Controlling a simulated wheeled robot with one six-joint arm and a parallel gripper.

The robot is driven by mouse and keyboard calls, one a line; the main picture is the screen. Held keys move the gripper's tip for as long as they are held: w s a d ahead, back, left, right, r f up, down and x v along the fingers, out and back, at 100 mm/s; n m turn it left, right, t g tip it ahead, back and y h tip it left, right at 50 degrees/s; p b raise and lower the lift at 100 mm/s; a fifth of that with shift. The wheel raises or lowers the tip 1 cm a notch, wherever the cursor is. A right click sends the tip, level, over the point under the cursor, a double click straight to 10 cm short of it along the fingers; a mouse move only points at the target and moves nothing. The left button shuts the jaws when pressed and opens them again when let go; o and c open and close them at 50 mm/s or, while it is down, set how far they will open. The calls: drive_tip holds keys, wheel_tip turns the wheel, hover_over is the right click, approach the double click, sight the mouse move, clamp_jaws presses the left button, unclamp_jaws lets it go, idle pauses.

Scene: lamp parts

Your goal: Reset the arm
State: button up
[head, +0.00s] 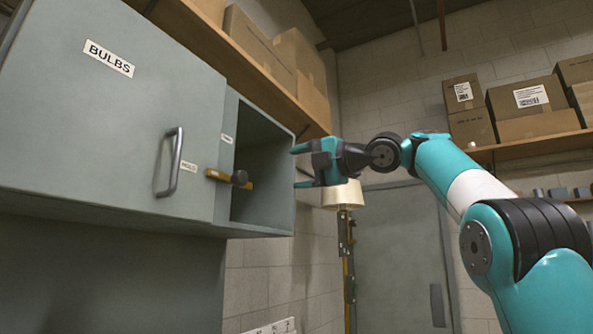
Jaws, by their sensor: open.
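My gripper (299,167) is open, with its two teal fingers apart and pointing left. It is level with the open compartment of the grey wall cabinet (65,125), at the compartment's right edge in the picture. I see nothing between the fingers. My arm reaches in from the lower right, bent at the elbow and wrist.
The cabinet has a "BULBS" label (109,58), a metal handle (170,162) and a yellow latch with a dark knob (230,179). A cream lampshade (343,193) is just behind my gripper. Boxes (530,97) stand on shelves. A grey door (395,260) is behind.

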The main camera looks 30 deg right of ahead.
drive_tip(key=s+a+f+m+g+h, duration=0.1)
drive_tip(key=s+a+f+m+g, duration=0.25)
drive_tip(key=f, duration=0.55)
drive_tip(key=a+f+m+g, duration=0.2)
drive_tip(key=a+f+m, duration=0.3)
drive_tip(key=a+f, duration=0.3)
drive_tip(key=s+a+f+m+g+h, duration=0.1)
drive_tip(key=s+a+f+m+g, duration=0.25)
drive_tip(key=f, duration=0.65)
drive_tip(key=s+a+f+m+g+h, duration=0.2)
drive_tip(key=s+f+m+g, duration=0.4)
drive_tip(key=s+f, duration=1.6)
drive_tip(key=shift+a+m+g+h, duration=0.3)
drive_tip(key=shift+m+h, duration=0.1)
drive_tip(key=shift+m, duration=0.3)
